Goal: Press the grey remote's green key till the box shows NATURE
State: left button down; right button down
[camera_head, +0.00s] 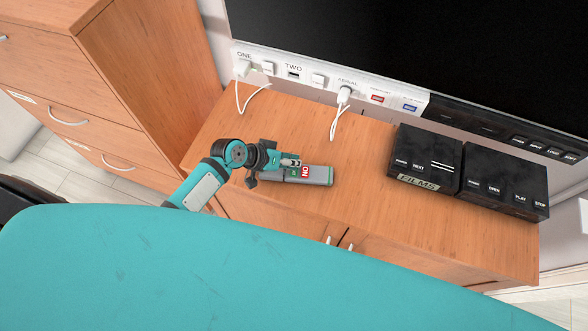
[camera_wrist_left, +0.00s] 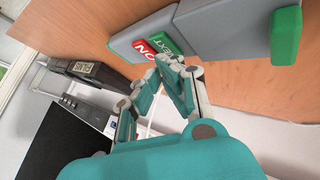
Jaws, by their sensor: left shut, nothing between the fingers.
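The grey remote (camera_head: 319,176) lies on the wooden cabinet, with a red key marked NO (camera_head: 305,172) and a green key (camera_head: 293,173) beside it. In the left wrist view the green key (camera_wrist_left: 166,43) reads NEXT. My left gripper (camera_head: 291,162) is shut and empty at the remote. In the wrist view its fingertips (camera_wrist_left: 172,65) are close to the green key; I cannot tell whether they touch it. The gripper hides the remote's left part in the head view. The black box (camera_head: 426,155) shows FILMS on its label (camera_head: 418,184). My right gripper is not in view.
A second black box (camera_head: 505,180) with several keys stands right of the first. Behind are a white socket panel (camera_head: 315,77) with plugged cables and a large dark screen (camera_head: 420,45). Wooden drawers (camera_head: 100,90) rise at left. The cabinet top (camera_head: 360,215) is bare between remote and box.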

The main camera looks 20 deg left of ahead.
pick_arm(q)
jog(key=shift+f, duration=0.4)
dwell(0.6)
dwell(0.3)
jog(key=shift+r+p, duration=0.6)
jog(key=shift+r, duration=0.2)
notch_tip(320, 180, up, 5)
jog(key=p, duration=0.5)
jog(key=shift+r, duration=0.1)
dwell(0.5)
